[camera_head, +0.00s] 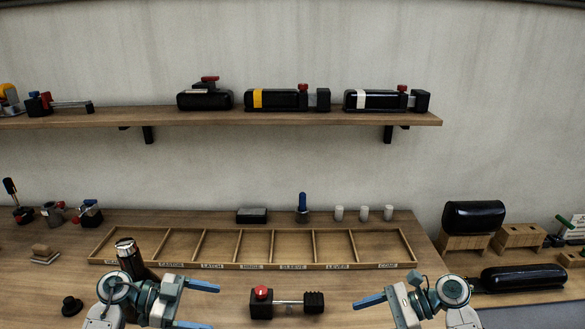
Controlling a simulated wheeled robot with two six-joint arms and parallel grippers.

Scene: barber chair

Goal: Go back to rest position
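My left gripper (204,305) is at the bottom of the head view, its blue fingers spread apart and pointing right, with nothing between them. My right gripper (368,303) is at the bottom right of centre, pointing left. One blue finger shows clearly; the other seems cut off by the lower edge. It looks empty. Between the grippers, apart from both, a black part with a red knob and a metal rod (287,302) lies on the wooden bench (350,279).
A dark cylinder with a metal top (126,252) stands close behind my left arm. A black roll (525,279) lies at right. A wall shelf (215,118) holds several black assemblies.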

